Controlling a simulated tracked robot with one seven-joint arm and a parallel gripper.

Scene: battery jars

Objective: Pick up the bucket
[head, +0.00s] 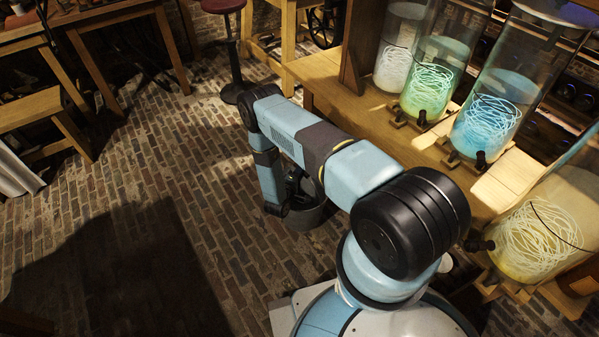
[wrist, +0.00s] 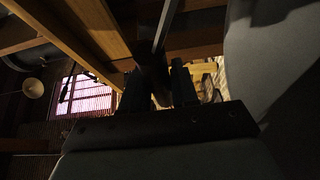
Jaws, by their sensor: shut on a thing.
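A grey bucket (head: 304,219) shows in the head view below the end of my arm, partly hidden behind my arm links. My gripper (head: 293,187) is at the bucket's top, dark and mostly hidden there. In the wrist view my gripper (wrist: 160,88) shows as two dark fingers close together, shut on a thin dark part of the bucket between them. The picture is too dark to tell whether that part is the rim or the handle. I cannot tell whether the bucket touches the floor.
A wooden bench (head: 438,150) with several large glass jars stands at right, close to my arm. A stool (head: 233,60) stands behind. Wooden tables (head: 45,105) are at far left. The brick floor (head: 150,190) at left and centre is clear.

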